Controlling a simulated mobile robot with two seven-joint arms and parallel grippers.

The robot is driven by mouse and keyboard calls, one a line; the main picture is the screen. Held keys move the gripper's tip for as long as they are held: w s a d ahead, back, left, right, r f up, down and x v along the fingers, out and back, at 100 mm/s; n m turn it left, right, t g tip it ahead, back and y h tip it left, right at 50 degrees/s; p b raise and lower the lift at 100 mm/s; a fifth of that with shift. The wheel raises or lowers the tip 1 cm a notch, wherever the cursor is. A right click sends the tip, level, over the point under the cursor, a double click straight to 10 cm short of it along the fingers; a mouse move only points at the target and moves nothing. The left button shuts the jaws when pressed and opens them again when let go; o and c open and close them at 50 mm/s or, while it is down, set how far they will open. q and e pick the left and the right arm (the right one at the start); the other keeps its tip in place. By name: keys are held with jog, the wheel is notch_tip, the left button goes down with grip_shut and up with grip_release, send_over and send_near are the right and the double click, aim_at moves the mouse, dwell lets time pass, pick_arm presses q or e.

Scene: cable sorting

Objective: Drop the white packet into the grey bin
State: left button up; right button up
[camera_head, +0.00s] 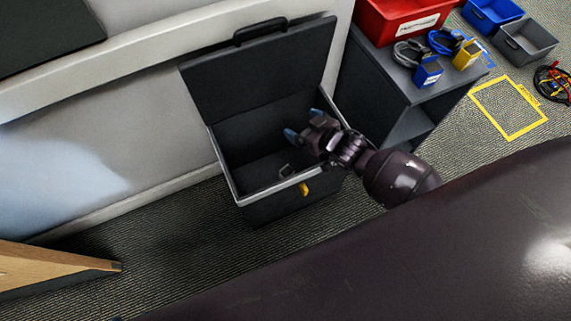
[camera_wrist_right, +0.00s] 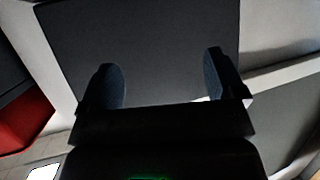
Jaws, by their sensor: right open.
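My right gripper (camera_head: 303,124) is open, over the opening of a dark box with a raised lid. Nothing shows held between its fingers. In the right wrist view the spread fingers (camera_wrist_right: 160,62) face the dark lid. A grey bin (camera_head: 525,42) sits on the floor at the upper right, beside a blue bin, well away from the gripper. I cannot make out the white packet in the head view. In the right wrist view a small white patch shows beside the right finger, too little to identify. My left gripper is not in view.
The dark box (camera_head: 270,207) stands against the wall, its lid (camera_head: 262,75) up. A grey cabinet (camera_head: 385,95) beside it carries a red bin (camera_head: 400,20) and coiled cables. A yellow floor outline (camera_head: 508,107) and blue bin (camera_head: 490,14) lie right. A wooden edge (camera_head: 55,267) is lower left.

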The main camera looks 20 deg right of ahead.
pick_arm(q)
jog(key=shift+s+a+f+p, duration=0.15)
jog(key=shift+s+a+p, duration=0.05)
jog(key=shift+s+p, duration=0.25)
pick_arm(e)
jog(key=v, duration=0.4)
